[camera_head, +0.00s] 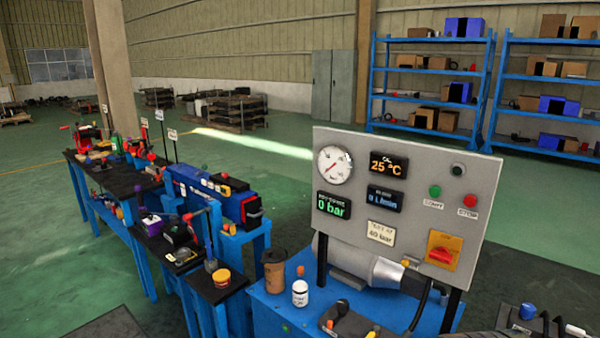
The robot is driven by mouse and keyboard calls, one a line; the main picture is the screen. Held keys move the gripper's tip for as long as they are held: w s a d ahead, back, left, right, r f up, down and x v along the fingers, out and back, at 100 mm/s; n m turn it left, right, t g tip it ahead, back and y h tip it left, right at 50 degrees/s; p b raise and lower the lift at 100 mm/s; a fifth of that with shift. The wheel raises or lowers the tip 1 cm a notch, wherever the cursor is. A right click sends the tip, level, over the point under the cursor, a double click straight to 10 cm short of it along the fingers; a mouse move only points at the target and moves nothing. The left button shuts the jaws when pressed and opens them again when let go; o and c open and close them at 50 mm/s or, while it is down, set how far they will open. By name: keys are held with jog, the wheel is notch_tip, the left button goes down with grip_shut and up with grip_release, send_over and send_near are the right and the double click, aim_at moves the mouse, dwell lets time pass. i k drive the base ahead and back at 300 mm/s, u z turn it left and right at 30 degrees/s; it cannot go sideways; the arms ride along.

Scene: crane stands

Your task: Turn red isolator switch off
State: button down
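The red isolator switch (441,255) sits on a yellow-orange plate (445,243) at the lower right of a grey control panel (330,235). Its red handle looks roughly horizontal, slightly tilted; its markings are too small to read. My gripper cannot be made out in this view. Only dark parts at the bottom right edge, perhaps mine, show below the panel.
Below the panel is a blue stand (262,312) with a brown cup (274,272), a white bottle (300,293) and a metal cylinder (375,272). Crowded blue workbenches (150,280) stand at left. Blue shelves (430,90) are at the back. Green floor (530,230) right of the panel is clear.

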aim_at(441, 254)
jog(key=u, duration=0.05)
jog(key=k, duration=0.5)
jog(key=u, duration=1.4)
jog(key=i, duration=0.4)
jog(key=u, duration=0.35)
